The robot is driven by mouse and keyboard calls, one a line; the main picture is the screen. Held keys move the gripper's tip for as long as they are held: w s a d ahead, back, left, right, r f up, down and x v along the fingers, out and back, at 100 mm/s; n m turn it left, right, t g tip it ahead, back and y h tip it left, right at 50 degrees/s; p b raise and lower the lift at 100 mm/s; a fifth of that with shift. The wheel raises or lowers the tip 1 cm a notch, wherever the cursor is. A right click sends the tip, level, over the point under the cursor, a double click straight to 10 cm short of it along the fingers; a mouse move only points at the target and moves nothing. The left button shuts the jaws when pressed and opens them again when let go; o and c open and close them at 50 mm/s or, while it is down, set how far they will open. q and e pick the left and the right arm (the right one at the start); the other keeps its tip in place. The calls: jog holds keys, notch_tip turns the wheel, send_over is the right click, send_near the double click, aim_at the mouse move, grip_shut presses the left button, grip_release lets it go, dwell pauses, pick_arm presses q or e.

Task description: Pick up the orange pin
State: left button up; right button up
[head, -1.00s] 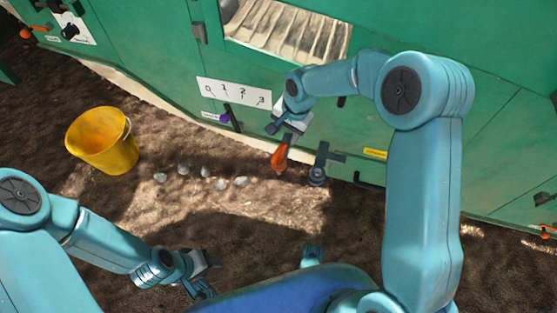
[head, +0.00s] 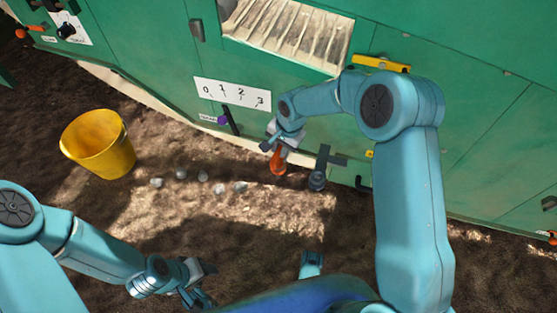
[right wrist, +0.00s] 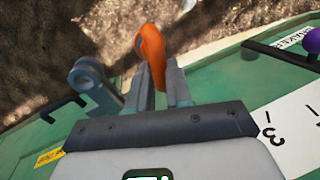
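The orange pin (head: 278,162) stands low in front of the green machine wall. In the right wrist view the pin (right wrist: 152,50) rises beyond and partly between the two grey fingers. My right gripper (head: 278,146) is at the pin's upper end, its fingers (right wrist: 162,90) parted on either side of the pin's near end. Whether they touch it is not clear. My left gripper (head: 203,283) is open and empty over the soil at the bottom left, far from the pin.
A grey bracket (head: 318,179) stands just right of the pin. A purple-knobbed lever (head: 223,119) sits left, below the number scale (head: 232,94). A yellow bucket (head: 98,145) and several pale lumps (head: 203,176) are on the soil. A yellow level (head: 381,64) is on the wall.

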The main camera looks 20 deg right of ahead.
jog(key=shift+r, duration=0.1)
grip_shut()
jog(key=shift+r, duration=0.35)
notch_tip(320, 180, up, 9)
jog(key=p, duration=0.4)
